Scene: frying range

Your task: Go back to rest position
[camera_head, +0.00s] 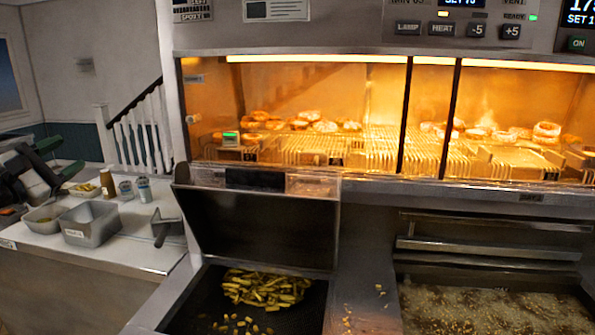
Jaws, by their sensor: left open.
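My left gripper (60,160) is at the left edge of the head view, above the white counter (125,240). It is dark with green parts, and its jaws are open with nothing seen held between them. Part of its arm is cut off by the picture edge. My right gripper is not in view.
A grey metal bin (91,223), a smaller tray (43,219) and small shakers (143,189) stand on the counter. Cut fries (262,287) lie in a dark basin under a raised lid (258,228). Bubbling oil (490,308) fills the right fryer. A lit warming cabinet (330,90) stands behind.

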